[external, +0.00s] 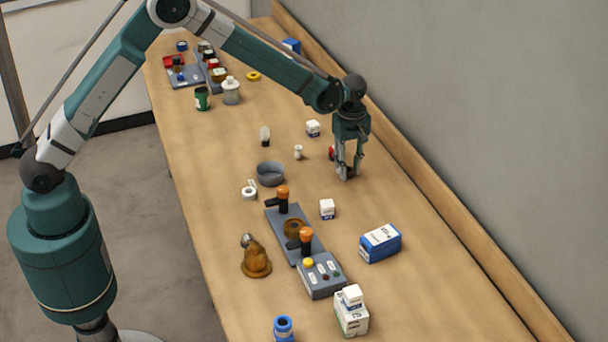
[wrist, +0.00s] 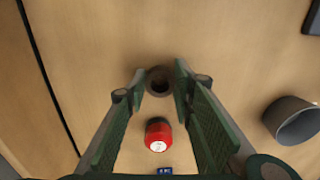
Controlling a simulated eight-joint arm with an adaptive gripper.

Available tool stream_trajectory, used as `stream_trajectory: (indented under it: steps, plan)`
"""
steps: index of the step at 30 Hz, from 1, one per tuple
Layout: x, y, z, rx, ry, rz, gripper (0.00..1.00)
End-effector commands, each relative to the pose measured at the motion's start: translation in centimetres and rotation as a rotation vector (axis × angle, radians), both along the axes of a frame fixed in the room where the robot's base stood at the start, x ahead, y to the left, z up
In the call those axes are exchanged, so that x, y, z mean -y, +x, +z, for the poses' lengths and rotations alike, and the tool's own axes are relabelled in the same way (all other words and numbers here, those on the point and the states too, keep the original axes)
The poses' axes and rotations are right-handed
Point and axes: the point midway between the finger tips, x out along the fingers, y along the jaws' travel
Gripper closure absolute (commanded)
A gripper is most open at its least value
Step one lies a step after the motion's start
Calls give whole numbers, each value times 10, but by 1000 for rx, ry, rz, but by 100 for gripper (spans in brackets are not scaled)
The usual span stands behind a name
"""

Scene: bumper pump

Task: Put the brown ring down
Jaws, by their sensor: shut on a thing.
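My gripper (external: 347,173) is low over the right part of the table, near the back wall strip. In the wrist view its fingers (wrist: 160,82) are shut on a small dark brown ring (wrist: 159,69), with the ring's hole facing the camera. In the external view the ring is mostly hidden by the fingers. I cannot tell whether it touches the table.
A red object (wrist: 158,133) stands close to the gripper. A grey bowl (external: 270,175) is to the left. A white box (external: 327,209), a grey control panel (external: 322,277) and a blue-white box (external: 380,243) are nearer the camera.

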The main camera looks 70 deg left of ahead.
Motion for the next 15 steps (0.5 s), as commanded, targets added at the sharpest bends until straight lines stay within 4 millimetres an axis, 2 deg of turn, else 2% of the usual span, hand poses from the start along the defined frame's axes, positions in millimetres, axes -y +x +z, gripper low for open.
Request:
stream_trajectory:
  steps: [6,7,10,15]
  plan:
    - [0,0,-4,0,0,0,84]
    - [0,0,-4,0,0,0,72]
    - [0,0,-3,0,0,0,60]
    - [0,0,-3,0,0,0,60]
